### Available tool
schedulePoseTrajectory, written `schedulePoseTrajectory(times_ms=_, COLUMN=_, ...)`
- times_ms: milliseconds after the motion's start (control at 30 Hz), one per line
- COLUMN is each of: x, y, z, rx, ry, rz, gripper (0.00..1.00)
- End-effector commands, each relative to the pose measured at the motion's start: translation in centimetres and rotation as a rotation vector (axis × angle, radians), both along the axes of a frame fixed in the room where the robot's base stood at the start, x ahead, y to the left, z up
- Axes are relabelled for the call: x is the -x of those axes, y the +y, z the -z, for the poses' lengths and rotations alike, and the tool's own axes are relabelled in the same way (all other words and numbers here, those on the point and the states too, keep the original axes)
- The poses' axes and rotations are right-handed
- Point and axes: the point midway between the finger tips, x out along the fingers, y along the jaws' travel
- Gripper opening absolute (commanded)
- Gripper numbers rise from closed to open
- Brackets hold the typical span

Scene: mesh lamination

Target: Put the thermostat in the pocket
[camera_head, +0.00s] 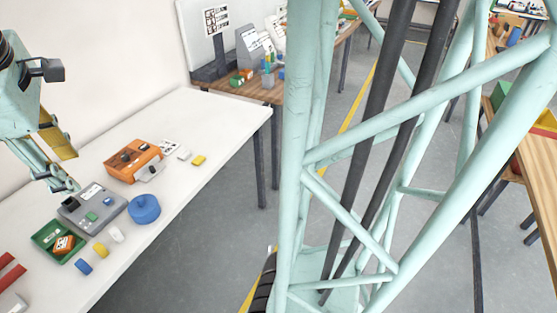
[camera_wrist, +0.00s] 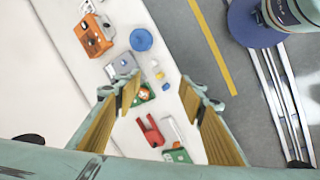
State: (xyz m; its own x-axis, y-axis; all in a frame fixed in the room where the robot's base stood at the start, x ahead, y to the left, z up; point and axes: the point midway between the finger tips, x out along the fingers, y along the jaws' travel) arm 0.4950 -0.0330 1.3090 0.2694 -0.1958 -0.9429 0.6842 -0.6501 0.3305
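My gripper (camera_head: 62,184) hangs over the white table at the left of the head view. In the wrist view its two fingers stand wide apart with nothing between them, so my gripper (camera_wrist: 166,92) is open and empty. A green tray (camera_head: 38,241) holds an orange and white piece (camera_head: 64,244), perhaps the thermostat. The tray (camera_wrist: 152,96) and the piece (camera_wrist: 141,92) also show in the wrist view, below and between the fingers. A grey fixture (camera_head: 75,217) with recesses, perhaps holding the pocket, lies beside the tray. A small green part (camera_head: 91,216) is on it. The fingers partly cover the fixture (camera_wrist: 121,66) in the wrist view.
A blue round container (camera_head: 144,208) stands right of the fixture. An orange box (camera_head: 122,171) is behind it. Small blue (camera_head: 84,266), yellow (camera_head: 100,250) and white (camera_head: 116,234) pieces lie near the front edge. A red object (camera_wrist: 150,131) lies beyond the green tray.

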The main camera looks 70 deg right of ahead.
Motion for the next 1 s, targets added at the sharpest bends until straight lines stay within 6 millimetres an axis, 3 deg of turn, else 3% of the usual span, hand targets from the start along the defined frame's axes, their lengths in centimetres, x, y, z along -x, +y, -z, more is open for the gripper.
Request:
schedulePoseTrajectory(times_ms=400, x=7.7, y=0.0, z=-2.4, rx=-0.131, ry=-0.063, rz=0.262, gripper=0.37)
schedulePoseTrajectory(times_ms=1000, x=18.3, y=2.0, z=-3.6, rx=-0.340, ry=-0.127, rz=0.605, gripper=0.37)
